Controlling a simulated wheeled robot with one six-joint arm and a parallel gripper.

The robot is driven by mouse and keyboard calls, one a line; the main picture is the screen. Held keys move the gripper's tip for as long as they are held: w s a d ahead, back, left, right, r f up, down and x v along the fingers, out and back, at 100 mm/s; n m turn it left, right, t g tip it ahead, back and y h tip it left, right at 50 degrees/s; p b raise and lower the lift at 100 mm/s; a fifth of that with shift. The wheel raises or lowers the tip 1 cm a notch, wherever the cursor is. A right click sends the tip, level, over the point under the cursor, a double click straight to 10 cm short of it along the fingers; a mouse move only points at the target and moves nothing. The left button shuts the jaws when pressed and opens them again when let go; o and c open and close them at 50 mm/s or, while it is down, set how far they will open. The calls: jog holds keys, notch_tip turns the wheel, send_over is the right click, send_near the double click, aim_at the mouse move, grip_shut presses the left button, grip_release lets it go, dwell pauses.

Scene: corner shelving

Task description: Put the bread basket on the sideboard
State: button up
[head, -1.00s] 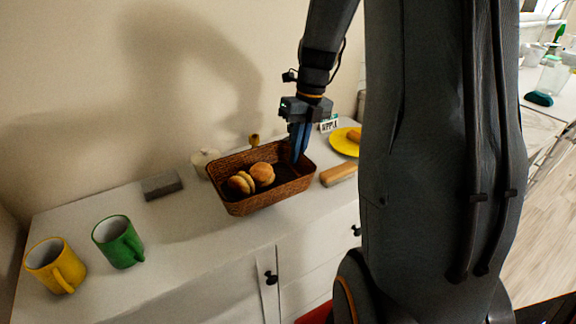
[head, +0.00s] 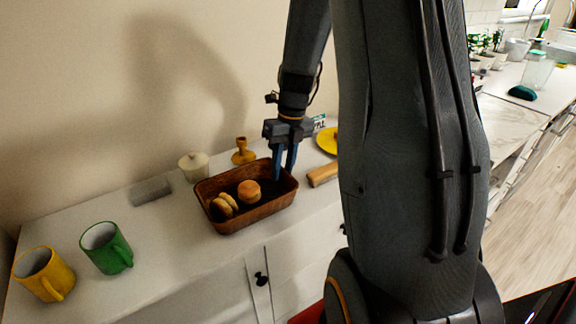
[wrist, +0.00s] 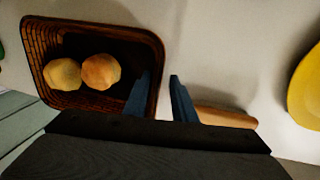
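The bread basket (head: 232,222), brown and woven, stands upright on the white sideboard (head: 170,275) with two round buns (head: 249,191) in it. My gripper (head: 284,174) is at the basket's right end. In the wrist view my gripper (wrist: 160,88) has its fingers apart, one inside the basket (wrist: 95,104) and one outside its right wall. A gap shows between the outer finger and the rim, so the gripper is open around the wall. The lower fingertips are partly hidden.
A yellow mug (head: 43,275) and green mug (head: 106,248) stand at left. A grey block (head: 150,191), lidded white pot (head: 194,167) and yellow candle holder (head: 243,153) are behind the basket. A wooden roller-like piece (head: 323,175) and yellow plate (head: 328,141) lie to the right.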

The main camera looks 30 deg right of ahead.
jog(key=shift+a, duration=0.1)
jog(key=shift+r, duration=0.25)
notch_tip(320, 180, up, 12)
jog(key=d+b, duration=0.1)
jog(key=d, duration=0.1)
jog(key=shift+d+f, duration=0.15)
jog(key=shift+f, duration=0.05)
dwell(0.5)
